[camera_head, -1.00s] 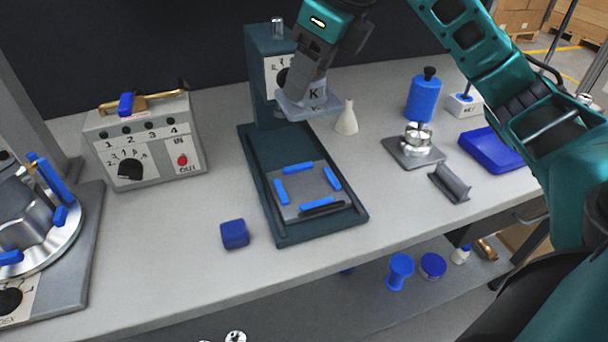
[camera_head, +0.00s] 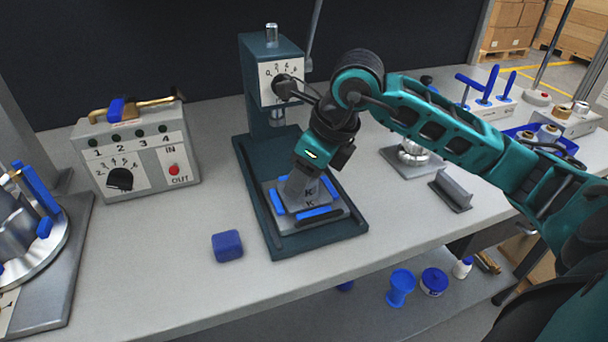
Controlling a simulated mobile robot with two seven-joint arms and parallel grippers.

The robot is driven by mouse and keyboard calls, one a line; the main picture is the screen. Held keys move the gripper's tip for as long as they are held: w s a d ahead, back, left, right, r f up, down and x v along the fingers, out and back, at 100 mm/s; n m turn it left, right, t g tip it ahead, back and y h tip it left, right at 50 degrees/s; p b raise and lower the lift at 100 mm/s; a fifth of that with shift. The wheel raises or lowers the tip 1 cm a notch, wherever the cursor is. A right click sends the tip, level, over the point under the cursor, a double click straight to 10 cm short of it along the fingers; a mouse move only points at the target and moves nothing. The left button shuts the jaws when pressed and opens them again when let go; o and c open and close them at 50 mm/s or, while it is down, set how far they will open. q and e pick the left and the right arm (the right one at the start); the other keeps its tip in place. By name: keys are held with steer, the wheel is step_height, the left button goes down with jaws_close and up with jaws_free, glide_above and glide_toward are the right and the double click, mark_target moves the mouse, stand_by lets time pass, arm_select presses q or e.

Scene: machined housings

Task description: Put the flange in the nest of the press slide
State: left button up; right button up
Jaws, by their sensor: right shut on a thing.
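The flange (camera_head: 309,197) is a grey plate with an upright boss, both marked K. It is between the blue strips of the nest (camera_head: 319,213) on the press slide (camera_head: 330,224), at the front of the dark green press (camera_head: 257,55). It looks level and low among the strips. I cannot tell whether its underside touches the slide. My right gripper (camera_head: 304,172) points down and is shut on the boss. The gripper and arm hide part of the flange and the far side of the nest. My left gripper is not in view.
A blue block (camera_head: 227,246) lies left of the press. A grey control box (camera_head: 135,150) stands further left. A grey bracket (camera_head: 451,191) and a metal part on a plate (camera_head: 413,155) are at the right. The bench front is clear.

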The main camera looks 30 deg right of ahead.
steer(key=shift+f, duration=0.2)
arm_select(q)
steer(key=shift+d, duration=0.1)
arm_select(e)
steer(key=o, duration=1.4)
steer(key=shift+c, duration=0.2)
steer(key=shift+r, duration=0.1)
steer(key=shift+r, duration=0.15)
steer(key=shift+d+r, duration=0.1)
steer(key=shift+r, duration=0.25)
arm_select(q)
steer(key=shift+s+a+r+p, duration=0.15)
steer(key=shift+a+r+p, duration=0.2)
steer(key=shift+p, duration=0.4)
arm_select(e)
steer(key=v, duration=1.1)
steer(key=shift+s, duration=0.2)
